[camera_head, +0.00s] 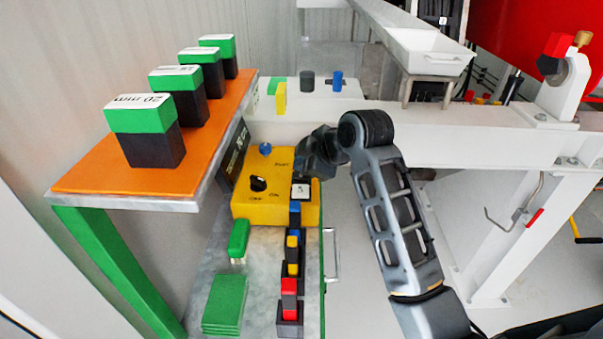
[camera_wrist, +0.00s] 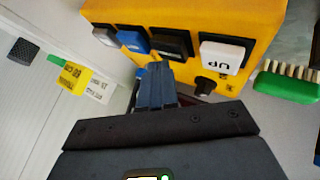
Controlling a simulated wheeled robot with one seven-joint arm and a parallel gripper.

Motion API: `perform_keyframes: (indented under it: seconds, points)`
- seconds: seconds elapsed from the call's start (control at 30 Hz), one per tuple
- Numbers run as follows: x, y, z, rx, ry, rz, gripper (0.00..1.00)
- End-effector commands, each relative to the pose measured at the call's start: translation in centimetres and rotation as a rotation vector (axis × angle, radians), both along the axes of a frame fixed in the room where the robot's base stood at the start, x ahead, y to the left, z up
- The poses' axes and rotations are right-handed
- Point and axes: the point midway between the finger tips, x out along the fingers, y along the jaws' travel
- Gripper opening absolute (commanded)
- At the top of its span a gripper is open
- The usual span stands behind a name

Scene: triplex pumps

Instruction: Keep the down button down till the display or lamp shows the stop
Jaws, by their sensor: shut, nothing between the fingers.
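A yellow control box (camera_head: 245,207) stands on the bench in the head view. Its face carries a black knob (camera_head: 258,184) and a blue round piece (camera_head: 265,149). A white button beside my gripper reads "UP" in the wrist view (camera_wrist: 222,55). A black button (camera_wrist: 170,42) and a blue one (camera_wrist: 132,40) sit in its row. I cannot read a down label. A dark panel (camera_head: 235,155) with unreadable light characters stands left of the box. My gripper (camera_head: 303,165) is shut and empty, its fingertips (camera_wrist: 152,68) close to the box face; contact cannot be told.
An orange shelf (camera_head: 85,180) with several green-and-black blocks is at the left. A green brush (camera_head: 238,238), green plates (camera_head: 225,305) and small coloured blocks (camera_head: 289,290) lie on the bench. A white beam (camera_head: 450,140) runs behind my arm. A yellow tag (camera_wrist: 73,76) stands beyond the box.

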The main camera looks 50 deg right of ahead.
Motion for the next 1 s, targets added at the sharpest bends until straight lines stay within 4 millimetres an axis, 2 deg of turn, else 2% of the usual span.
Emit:
perform_keyframes:
  seconds: [1.0]
  points:
    - [-0.01,0.00,-0.93,0.001,0.001,-0.001,0.00]
